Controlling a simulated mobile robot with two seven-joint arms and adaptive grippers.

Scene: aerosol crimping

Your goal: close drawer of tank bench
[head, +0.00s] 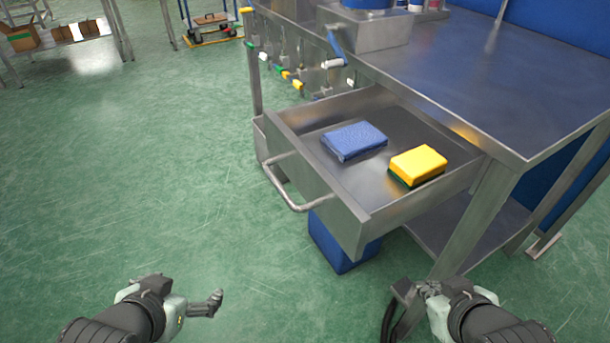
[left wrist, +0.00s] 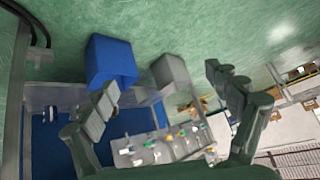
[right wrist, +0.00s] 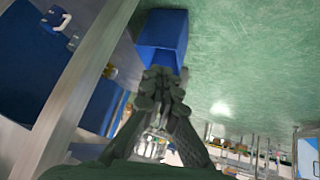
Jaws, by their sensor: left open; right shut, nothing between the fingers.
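The grey metal drawer (head: 310,197) of the tank bench (head: 490,85) is pulled out in the head view. Its bar handle (head: 283,190) is on the front panel, facing left. A blue folded cloth (head: 353,140) and a yellow and green sponge (head: 418,165) lie inside. My left gripper (head: 212,303) is open and empty, below and left of the handle, apart from it. Its spread fingers also show in the left wrist view (left wrist: 160,85). My right gripper (head: 417,290) is shut and empty, below the drawer's right front corner in the picture; its closed fingers show in the right wrist view (right wrist: 160,78).
A blue bin (head: 340,245) stands on the floor under the drawer. The bench's front leg (head: 478,220) and lower shelf (head: 455,228) are near my right gripper. Green floor (head: 150,170) to the left is clear.

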